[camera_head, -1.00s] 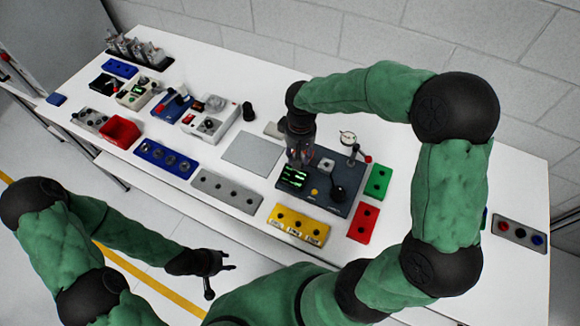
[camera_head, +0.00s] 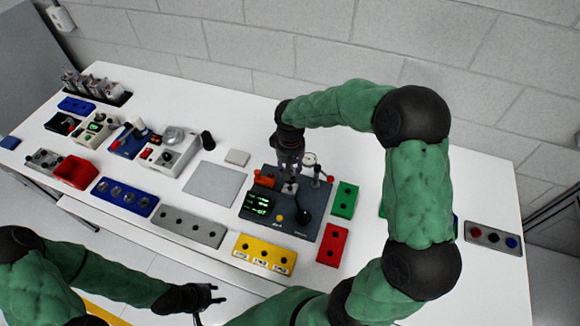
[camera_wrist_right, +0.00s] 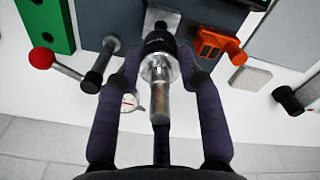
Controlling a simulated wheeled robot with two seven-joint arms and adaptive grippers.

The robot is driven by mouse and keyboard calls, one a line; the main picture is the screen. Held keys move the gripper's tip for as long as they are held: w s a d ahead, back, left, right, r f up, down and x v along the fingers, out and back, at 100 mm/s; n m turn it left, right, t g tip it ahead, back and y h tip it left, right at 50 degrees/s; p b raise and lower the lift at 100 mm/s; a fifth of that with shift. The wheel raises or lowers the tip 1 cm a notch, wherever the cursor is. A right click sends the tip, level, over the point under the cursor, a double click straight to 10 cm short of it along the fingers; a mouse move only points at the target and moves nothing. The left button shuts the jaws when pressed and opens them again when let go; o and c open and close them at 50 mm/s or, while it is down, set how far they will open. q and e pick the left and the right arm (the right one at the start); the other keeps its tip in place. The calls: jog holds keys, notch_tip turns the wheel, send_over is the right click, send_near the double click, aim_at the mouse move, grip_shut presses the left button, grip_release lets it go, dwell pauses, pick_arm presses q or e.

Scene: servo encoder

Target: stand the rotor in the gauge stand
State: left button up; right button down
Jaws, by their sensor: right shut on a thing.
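The rotor (camera_wrist_right: 159,88), a metal shaft with a wider ringed collar and a dark lower part, is between the fingers of my right gripper (camera_wrist_right: 160,75), which is shut on it. In the head view my right gripper (camera_head: 290,172) points down over the gauge stand (camera_head: 245,211), a dark grey-blue panel with green displays. The rotor's lower end is in line with a small light grey block (camera_head: 290,188) on the panel; I cannot tell if they touch. A dial gauge (camera_head: 310,159) stands behind. My left gripper (camera_head: 210,294) is open and empty, off the table's front edge.
Green (camera_head: 344,200), red (camera_head: 332,244) and yellow (camera_head: 264,253) blocks surround the panel. A grey plate (camera_head: 214,184) lies clear to the left.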

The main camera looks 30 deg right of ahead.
jog(key=shift+w+f, duration=0.1)
jog(key=shift+f, duration=0.5)
jog(key=shift+f+b, duration=0.65)
jog(key=shift+b, duration=0.05)
dwell(0.6)
jog(key=shift+f, duration=0.35)
jog(key=shift+f+b, duration=0.45)
jog(key=shift+b, duration=0.1)
jog(key=shift+f, duration=0.35)
jog(key=shift+b, duration=0.3)
jog(key=shift+c, duration=1.9)
grip_release()
jog(key=shift+f, duration=0.1)
